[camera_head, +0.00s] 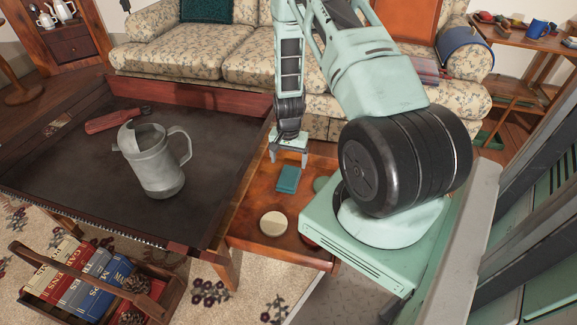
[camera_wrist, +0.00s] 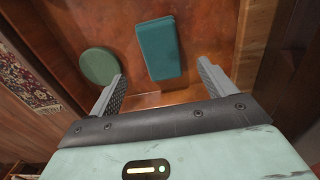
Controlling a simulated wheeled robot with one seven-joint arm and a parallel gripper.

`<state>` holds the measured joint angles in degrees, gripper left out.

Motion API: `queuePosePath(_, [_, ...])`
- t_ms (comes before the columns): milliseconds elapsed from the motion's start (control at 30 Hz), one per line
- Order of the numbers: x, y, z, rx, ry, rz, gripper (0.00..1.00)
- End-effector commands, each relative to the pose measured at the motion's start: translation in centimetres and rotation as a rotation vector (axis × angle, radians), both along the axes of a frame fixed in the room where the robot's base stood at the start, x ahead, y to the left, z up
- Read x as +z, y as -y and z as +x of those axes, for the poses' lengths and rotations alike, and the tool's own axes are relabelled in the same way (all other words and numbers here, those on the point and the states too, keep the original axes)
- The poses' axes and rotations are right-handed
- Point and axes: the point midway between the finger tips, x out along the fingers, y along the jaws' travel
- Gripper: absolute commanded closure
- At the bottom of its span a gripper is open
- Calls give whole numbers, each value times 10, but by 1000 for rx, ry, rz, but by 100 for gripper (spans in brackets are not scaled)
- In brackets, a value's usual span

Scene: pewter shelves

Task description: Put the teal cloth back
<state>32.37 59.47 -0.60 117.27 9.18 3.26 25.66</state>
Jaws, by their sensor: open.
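The teal cloth (camera_head: 288,179) is a small folded rectangle lying flat on a low reddish-brown wooden table (camera_head: 255,197). In the wrist view the cloth (camera_wrist: 161,48) lies beyond the fingertips, roughly centred between them. My gripper (camera_head: 288,157) points down above the table, close to the cloth. In the wrist view my gripper (camera_wrist: 163,80) has its two fingers wide apart with nothing between them. The cloth appears free of both fingers.
A green disc (camera_wrist: 99,66) lies beside the cloth, and a cream disc (camera_head: 273,225) lies nearer the table's front. A dark tray-topped table (camera_head: 215,130) with a metal pitcher (camera_head: 155,165) stands left. A floral sofa (camera_head: 190,65) is behind. A book crate (camera_head: 165,302) sits front left.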

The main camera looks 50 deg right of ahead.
Motion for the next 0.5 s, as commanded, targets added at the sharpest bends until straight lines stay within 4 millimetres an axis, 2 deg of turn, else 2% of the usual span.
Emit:
queuePosePath(33, [13,0,0,0,2,-1,17])
queuePosePath(200, [33,0,0,0,0,-1,17])
queuePosePath(500, [39,0,0,0,-1,1,17])
